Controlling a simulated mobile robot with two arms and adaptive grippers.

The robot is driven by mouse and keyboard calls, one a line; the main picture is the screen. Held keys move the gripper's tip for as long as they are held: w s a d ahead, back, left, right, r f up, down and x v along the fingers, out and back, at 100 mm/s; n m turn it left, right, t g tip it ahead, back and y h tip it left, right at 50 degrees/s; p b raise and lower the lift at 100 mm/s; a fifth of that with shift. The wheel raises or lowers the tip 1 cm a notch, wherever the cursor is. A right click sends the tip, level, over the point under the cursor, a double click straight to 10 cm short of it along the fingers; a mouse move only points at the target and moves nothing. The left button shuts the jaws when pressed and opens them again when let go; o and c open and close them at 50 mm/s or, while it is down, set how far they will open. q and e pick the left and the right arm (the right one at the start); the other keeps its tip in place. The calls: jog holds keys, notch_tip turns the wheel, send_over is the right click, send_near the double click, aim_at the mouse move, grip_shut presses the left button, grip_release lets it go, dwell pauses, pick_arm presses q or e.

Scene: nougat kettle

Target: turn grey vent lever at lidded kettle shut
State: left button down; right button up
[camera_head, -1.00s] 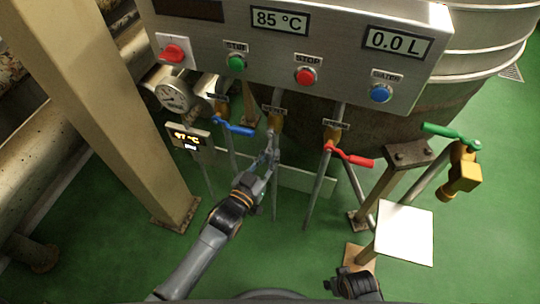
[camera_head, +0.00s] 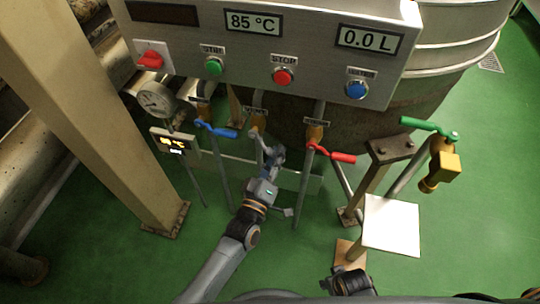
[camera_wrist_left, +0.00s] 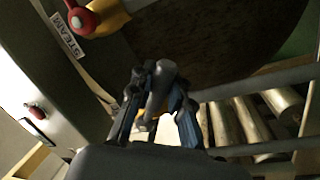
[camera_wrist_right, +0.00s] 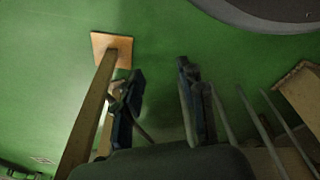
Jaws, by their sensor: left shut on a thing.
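The grey vent lever (camera_head: 261,144) hangs from a brass valve (camera_head: 257,131) under the control box, between the blue lever and the red lever. It points down and slightly right in the head view. My left gripper (camera_head: 274,157) is shut on the lever's lower end. In the left wrist view the lever's rounded grey end (camera_wrist_left: 161,78) sits between the fingers. The large metal kettle (camera_head: 450,45) stands behind the control box. My right gripper (camera_wrist_right: 160,78) is open and empty, low over the green floor; only part of it shows in the head view.
A blue lever (camera_head: 217,130) is left of the grey lever and a red lever (camera_head: 333,154) is right of it. A green lever (camera_head: 428,126) tops a brass tap farther right. The control box (camera_head: 300,50) overhangs; a beige post (camera_head: 100,120) stands left.

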pick_arm(q)
jog(key=r+n, duration=0.1)
jog(key=d+n, duration=0.1)
jog(key=n, duration=0.1)
jog(key=r+n+y, duration=0.1)
jog(key=n, duration=0.1)
jog(key=shift+s+d+r+t+p, duration=0.3)
jog(key=shift+s, duration=0.1)
jog(key=n, duration=0.1)
jog(key=r+n, duration=0.1)
jog(key=shift+d+r+n, duration=0.1)
jog(key=shift+r+n, duration=0.15)
jog(key=shift+n, duration=0.15)
jog(key=shift+r+n+t+y+p, duration=0.3)
jog(key=shift+r+n+y, duration=0.1)
jog(key=shift+n+y, duration=0.25)
jog(key=shift+r+n, duration=0.15)
jog(key=shift+n, duration=0.2)
pick_arm(e)
jog(key=shift+s+d+f, duration=0.15)
jog(key=shift+s+f, duration=1.55)
jog(key=shift+f, duration=0.2)
pick_arm(q)
jog(key=c, duration=1.3)
grip_release()
jog(key=shift+r, duration=0.1)
jog(key=shift+o, duration=0.2)
pick_arm(e)
jog(key=shift+s, duration=0.1)
